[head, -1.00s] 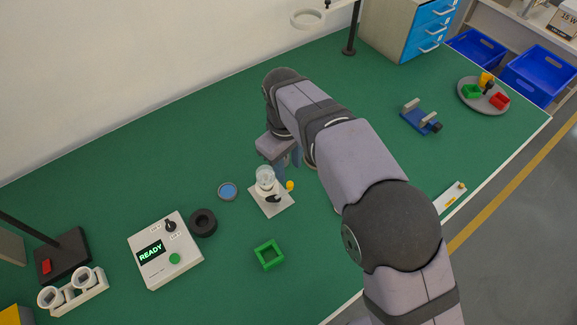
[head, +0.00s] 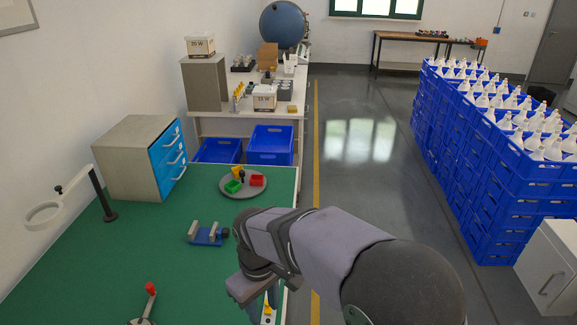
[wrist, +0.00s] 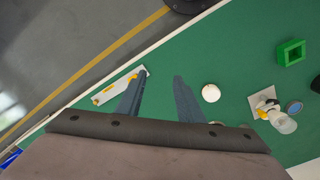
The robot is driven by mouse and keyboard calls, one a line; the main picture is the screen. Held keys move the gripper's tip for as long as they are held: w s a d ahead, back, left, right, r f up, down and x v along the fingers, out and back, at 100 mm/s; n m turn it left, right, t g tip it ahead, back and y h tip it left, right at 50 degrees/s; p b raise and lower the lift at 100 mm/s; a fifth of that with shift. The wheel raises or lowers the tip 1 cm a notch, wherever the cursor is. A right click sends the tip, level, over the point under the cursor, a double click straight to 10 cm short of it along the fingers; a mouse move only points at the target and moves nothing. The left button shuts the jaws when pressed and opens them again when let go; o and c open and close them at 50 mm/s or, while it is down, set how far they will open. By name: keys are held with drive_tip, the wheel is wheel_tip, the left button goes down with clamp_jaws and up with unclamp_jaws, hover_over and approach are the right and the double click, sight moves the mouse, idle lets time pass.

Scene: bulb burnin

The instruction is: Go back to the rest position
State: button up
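My gripper (wrist: 159,80) is open in the wrist view, with green bench top and nothing held between its fingers. In the head view my gripper (head: 262,303) hangs over the bench near its right edge, partly hidden and cut off at the bottom.
A white strip (wrist: 108,92) with a yellow handle lies left of the fingers. A white round thing (wrist: 210,93) and a green square frame (wrist: 291,52) are to the right. The head view shows a blue clamp (head: 207,234), round tray (head: 243,189), drawer cabinet (head: 143,160) and ring stand (head: 107,205).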

drive_tip(key=s+d+f+m, duration=0.1)
drive_tip(key=s+d+m, duration=0.4)
drive_tip(key=d, duration=0.7)
drive_tip(key=s+d+f+m, duration=0.2)
drive_tip(key=s+d+m, duration=0.2)
drive_tip(key=d, duration=0.8)
drive_tip(key=shift+s+m, duration=0.4)
drive_tip(key=shift+s, duration=0.25)
